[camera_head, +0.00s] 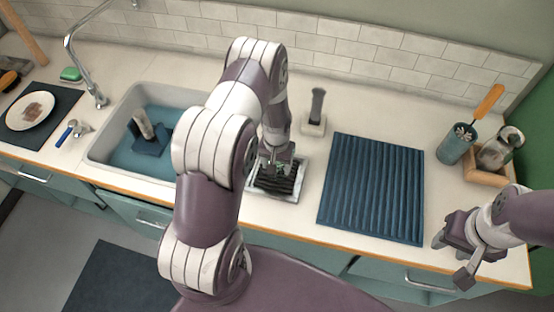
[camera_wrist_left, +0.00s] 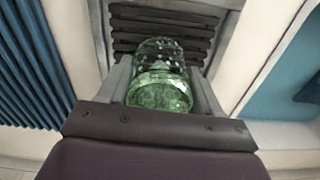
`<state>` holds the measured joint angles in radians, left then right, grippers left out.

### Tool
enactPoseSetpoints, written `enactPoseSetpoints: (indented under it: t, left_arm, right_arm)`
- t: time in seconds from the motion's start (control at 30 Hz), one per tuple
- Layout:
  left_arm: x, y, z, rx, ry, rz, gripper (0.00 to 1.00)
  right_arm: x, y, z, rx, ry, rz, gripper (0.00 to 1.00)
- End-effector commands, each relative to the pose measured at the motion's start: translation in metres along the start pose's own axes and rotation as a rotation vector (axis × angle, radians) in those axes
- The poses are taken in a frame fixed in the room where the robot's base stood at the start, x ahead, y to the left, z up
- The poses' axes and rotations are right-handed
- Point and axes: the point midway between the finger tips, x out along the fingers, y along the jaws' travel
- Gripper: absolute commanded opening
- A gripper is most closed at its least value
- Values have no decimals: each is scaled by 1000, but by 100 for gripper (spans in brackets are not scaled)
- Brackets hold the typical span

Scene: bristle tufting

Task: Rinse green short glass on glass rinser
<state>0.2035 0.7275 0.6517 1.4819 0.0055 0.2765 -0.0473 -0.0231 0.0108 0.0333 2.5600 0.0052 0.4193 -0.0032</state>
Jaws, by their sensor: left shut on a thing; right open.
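The green short glass (camera_wrist_left: 160,85) is between the fingers of my left gripper (camera_wrist_left: 163,90) in the left wrist view. Its near end faces the camera. My left gripper (camera_head: 277,160) is shut on the glass, just over the glass rinser (camera_head: 290,198), a metal tray with dark slats. The slatted top of the rinser (camera_wrist_left: 160,25) shows beyond the glass in the wrist view. Whether the glass touches the slats I cannot tell. In the head view my arm and gripper mostly hide the glass. My right gripper (camera_head: 455,258) is open and empty near the counter's right front edge.
A blue ribbed mat (camera_head: 372,190) lies right of the rinser. A sink (camera_head: 105,143) with a dark blue item and a cylinder is to the left. A blue cup of utensils (camera_head: 455,148) and a wooden caddy (camera_head: 487,178) stand at right. A small dispenser (camera_head: 315,118) stands behind the rinser.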

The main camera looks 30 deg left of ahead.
Motion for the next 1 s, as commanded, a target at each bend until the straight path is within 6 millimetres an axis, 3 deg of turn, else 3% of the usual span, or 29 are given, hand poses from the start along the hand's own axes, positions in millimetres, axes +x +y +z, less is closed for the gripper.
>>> enactPoseSetpoints:
  t: [0.23,0.8,1.0]
  left_arm:
    - [-6,0,2,0,-5,0,35]
    - [-69,0,0,0,-1,0,35]
    - [-70,0,0,0,-1,0,35]
  right_arm:
    - [-6,0,-1,0,0,0,43]
    - [-55,0,-6,0,0,0,43]
    - [-54,0,-6,0,0,0,43]
